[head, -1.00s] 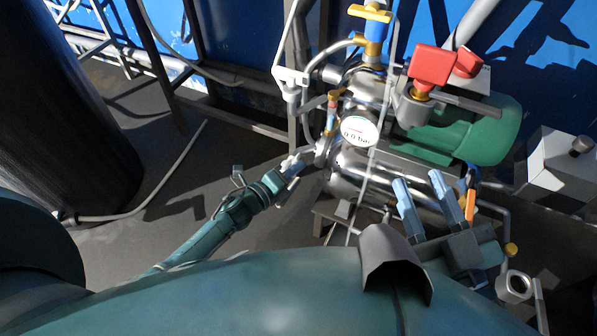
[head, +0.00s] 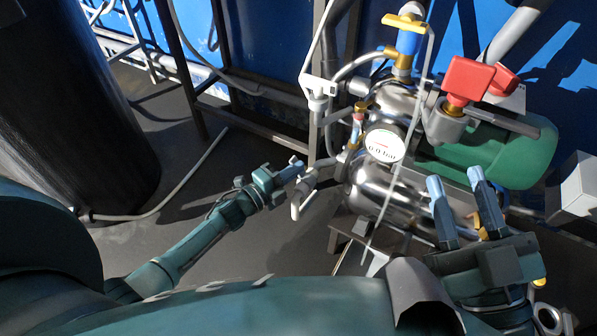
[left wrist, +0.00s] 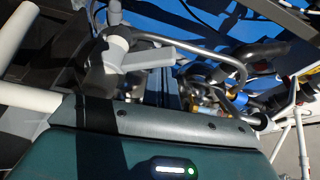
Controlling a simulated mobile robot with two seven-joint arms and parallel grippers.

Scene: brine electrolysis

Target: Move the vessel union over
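A grey fitting with a pale elbow handle (head: 296,210) sits at the left side of the shiny metal vessel (head: 385,192); it is probably the vessel union, but I cannot be sure. A grey T-shaped fitting (left wrist: 148,57) shows large in the left wrist view. My left gripper (head: 298,167) is right beside the fitting in the head view; its fingers are too small to tell whether they hold it. My right gripper (head: 456,182) is open, with its two pale blue fingers apart, in front of the vessel's right end. I see nothing between them.
A gauge (head: 384,144) reading about 0.0 bar, a blue valve with yellow handle (head: 406,40) and a red-handled valve (head: 470,80) crowd the vessel. A green tank (head: 490,158) lies behind. A dark cylinder (head: 75,110) stands left. Floor between is mostly clear.

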